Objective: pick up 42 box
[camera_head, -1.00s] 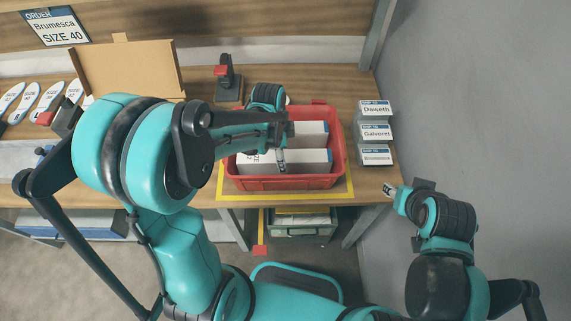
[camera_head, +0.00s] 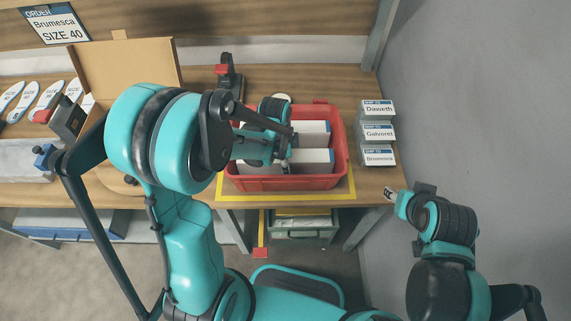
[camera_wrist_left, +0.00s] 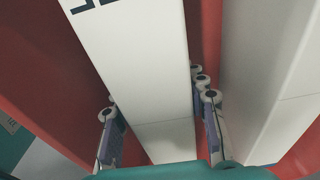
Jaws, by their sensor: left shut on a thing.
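A red bin (camera_head: 290,183) on the table holds white boxes lying side by side. My left gripper (camera_head: 285,166) reaches down into it and is shut on the front white box (camera_head: 313,157). In the left wrist view the held box (camera_wrist_left: 140,60) lies between the two fingers (camera_wrist_left: 160,122). Dark print shows at its top edge, but the number is cut off. Another white box (camera_head: 313,128) lies behind it. My right gripper (camera_head: 391,194) hangs by the table's right front edge, away from the bin; its jaws are too small to read.
Labelled boxes (camera_head: 377,134) stand right of the bin. An open cardboard box (camera_head: 128,68) and several insoles (camera_head: 42,98) are at the left. A dark stand (camera_head: 229,78) is behind the bin. A grey wall (camera_head: 480,110) closes the right side.

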